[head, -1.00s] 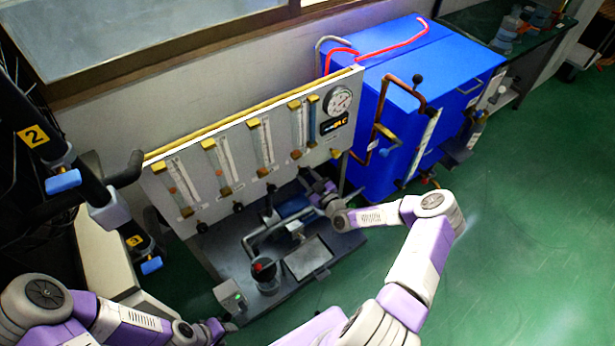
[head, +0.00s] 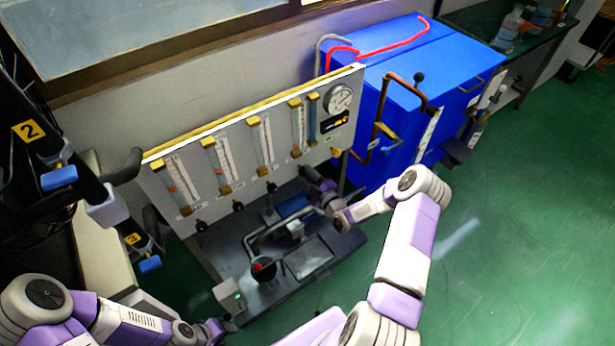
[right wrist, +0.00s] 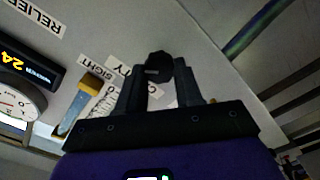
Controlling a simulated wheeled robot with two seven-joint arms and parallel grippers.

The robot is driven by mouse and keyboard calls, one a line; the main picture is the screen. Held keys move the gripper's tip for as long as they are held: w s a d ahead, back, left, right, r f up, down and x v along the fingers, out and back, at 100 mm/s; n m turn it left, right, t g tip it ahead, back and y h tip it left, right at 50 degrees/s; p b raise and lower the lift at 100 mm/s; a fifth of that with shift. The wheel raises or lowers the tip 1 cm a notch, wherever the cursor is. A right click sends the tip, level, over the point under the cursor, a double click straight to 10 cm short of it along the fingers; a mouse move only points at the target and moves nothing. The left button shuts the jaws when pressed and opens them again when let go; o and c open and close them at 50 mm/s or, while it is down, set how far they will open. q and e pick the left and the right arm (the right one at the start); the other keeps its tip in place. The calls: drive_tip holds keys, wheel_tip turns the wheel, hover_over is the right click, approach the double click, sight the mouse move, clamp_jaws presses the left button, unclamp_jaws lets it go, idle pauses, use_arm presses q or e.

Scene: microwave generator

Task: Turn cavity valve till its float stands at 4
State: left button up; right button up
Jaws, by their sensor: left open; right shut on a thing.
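A panel (head: 240,150) carries several upright flow tubes with brass ends, and a row of black valve knobs runs along its lower edge. My right gripper (head: 308,175) is at the panel's lower right edge. In the right wrist view its fingers (right wrist: 159,80) are shut on a black knob (right wrist: 157,64). Labels beside the knob are partly covered by the fingers; one ends in "TY". Orange floats show in the left tubes, such as the leftmost float (head: 172,188). The cavity float's reading cannot be made out. My left gripper (head: 222,326) is open, low at the bottom, away from the panel.
A round gauge (head: 339,99) sits at the panel's right end, and a lit display (right wrist: 25,62) shows 24. A blue cabinet (head: 440,75) with pipes stands right of the panel. Green floor at right is clear.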

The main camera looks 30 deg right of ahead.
drive_tip(key=shift+n, duration=2)
drive_tip(key=shift+f, duration=0.1)
drive_tip(key=o, duration=1)
drive_tip(key=shift+o, duration=0.2)
drive_tip(key=s+p, duration=0.1)
drive_tip(key=s, duration=0.6)
drive_tip(key=shift+s+d+p, duration=0.3)
drive_tip(key=shift+p, duration=0.05)
